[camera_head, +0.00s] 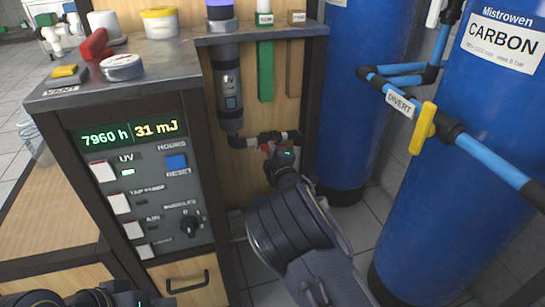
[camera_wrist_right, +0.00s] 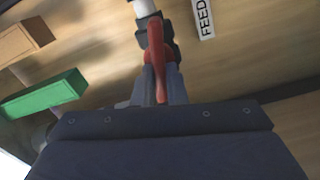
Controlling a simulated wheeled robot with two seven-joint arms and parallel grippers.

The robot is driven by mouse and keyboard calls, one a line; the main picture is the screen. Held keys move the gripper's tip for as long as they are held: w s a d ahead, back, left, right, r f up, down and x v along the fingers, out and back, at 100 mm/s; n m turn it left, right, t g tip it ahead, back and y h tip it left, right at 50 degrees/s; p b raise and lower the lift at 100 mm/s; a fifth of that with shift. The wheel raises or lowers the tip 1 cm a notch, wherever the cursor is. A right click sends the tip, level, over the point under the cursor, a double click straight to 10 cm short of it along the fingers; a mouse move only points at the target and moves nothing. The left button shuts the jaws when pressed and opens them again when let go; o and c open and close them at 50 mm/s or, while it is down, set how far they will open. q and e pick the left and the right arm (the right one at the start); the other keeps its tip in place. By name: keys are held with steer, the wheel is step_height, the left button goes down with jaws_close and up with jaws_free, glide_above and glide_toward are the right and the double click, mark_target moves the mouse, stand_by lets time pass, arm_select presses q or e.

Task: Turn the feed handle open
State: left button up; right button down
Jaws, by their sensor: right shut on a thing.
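The red feed handle (camera_wrist_right: 157,55) sits on a dark valve body in the right wrist view, beside a white label reading FEED (camera_wrist_right: 204,16). My right gripper (camera_wrist_right: 160,88) is shut on this handle, with its fingers around the handle's lower part. In the head view a bit of the red handle (camera_head: 265,148) shows at the pipe under the UV housing, and my right gripper (camera_head: 282,155) reaches it from below and covers most of it. My left arm shows only in part at the lower left of the head view; its fingertips cannot be made out.
A control panel (camera_head: 135,185) with switches stands left of my right arm. A blue CARBON tank (camera_head: 465,150) and a yellow DIVERT handle (camera_head: 423,128) are at the right. Green (camera_head: 265,72) and brown strips hang under the shelf. A red object (camera_head: 95,44) lies on the counter.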

steer(key=shift+a+f+n+b, duration=0.1)
steer(key=shift+f+n+b, duration=0.1)
steer(key=shift+n+b, duration=0.9)
steer(key=shift+n, duration=0.5)
steer(key=c, duration=1.5)
jaws_free()
steer(key=shift+o, duration=0.2)
steer(key=shift+p, duration=0.3)
steer(key=p+v, duration=0.2)
steer(key=v, duration=0.6)
steer(key=shift+w+r, duration=0.1)
